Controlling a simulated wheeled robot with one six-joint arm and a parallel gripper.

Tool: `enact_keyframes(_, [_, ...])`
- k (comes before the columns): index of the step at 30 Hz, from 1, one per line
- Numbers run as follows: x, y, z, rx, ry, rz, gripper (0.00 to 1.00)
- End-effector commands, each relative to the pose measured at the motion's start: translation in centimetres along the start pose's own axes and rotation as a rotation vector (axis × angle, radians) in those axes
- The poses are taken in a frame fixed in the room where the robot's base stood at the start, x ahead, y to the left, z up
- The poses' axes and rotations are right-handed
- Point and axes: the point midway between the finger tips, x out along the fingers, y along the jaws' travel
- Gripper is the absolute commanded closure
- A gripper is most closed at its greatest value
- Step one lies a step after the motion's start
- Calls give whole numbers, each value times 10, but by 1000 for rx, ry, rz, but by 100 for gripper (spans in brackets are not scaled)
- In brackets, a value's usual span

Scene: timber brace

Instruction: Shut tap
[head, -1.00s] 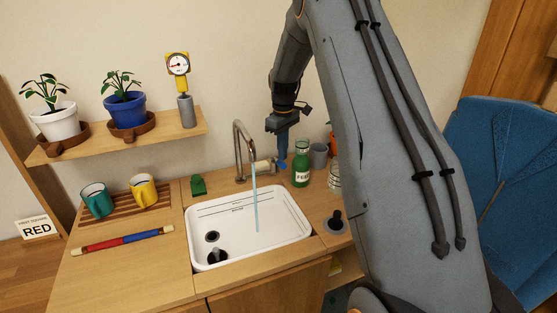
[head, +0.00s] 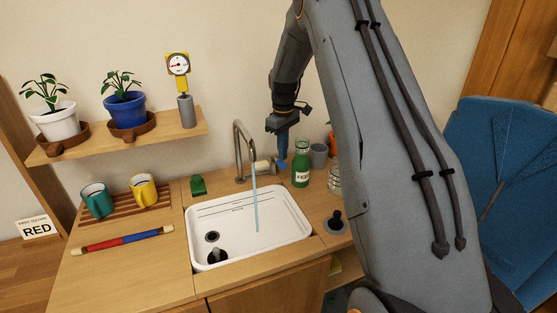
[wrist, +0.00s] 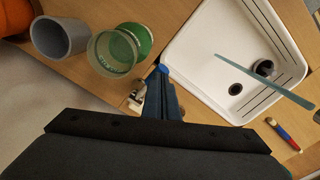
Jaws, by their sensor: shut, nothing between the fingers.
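The tap (head: 240,152) stands behind the white sink (head: 305,228), with a curved metal spout. A blue-green stream of water (head: 256,205) runs from it into the basin, and the stream also shows in the wrist view (wrist: 262,80). The tap's side valve has a small blue lever (head: 282,166). My gripper (head: 283,156) points down at the valve, its closed fingertips at or very near the lever; I cannot tell whether they touch. In the wrist view, my closed fingers (wrist: 163,85) reach toward the metal valve body (wrist: 137,101), with blue at the tip.
A green bottle (head: 301,165) stands close right of the gripper, with a grey cup (head: 318,155) and a glass jar (head: 334,180) beyond. A green block (head: 198,185) sits left of the tap. A black plunger-like knob (head: 336,222) stands right of the sink.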

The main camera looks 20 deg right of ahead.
Motion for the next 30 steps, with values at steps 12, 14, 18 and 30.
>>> enact_keyframes(12, [5, 0, 0, 0, -1, -1, 100])
enact_keyframes(14, [8, 0, 0, 0, -1, -1, 100])
enact_keyframes(18, [15, 0, 0, 0, -1, -1, 100])
enact_keyframes(30, [32, 0, 0, 0, 0, 0, 100])
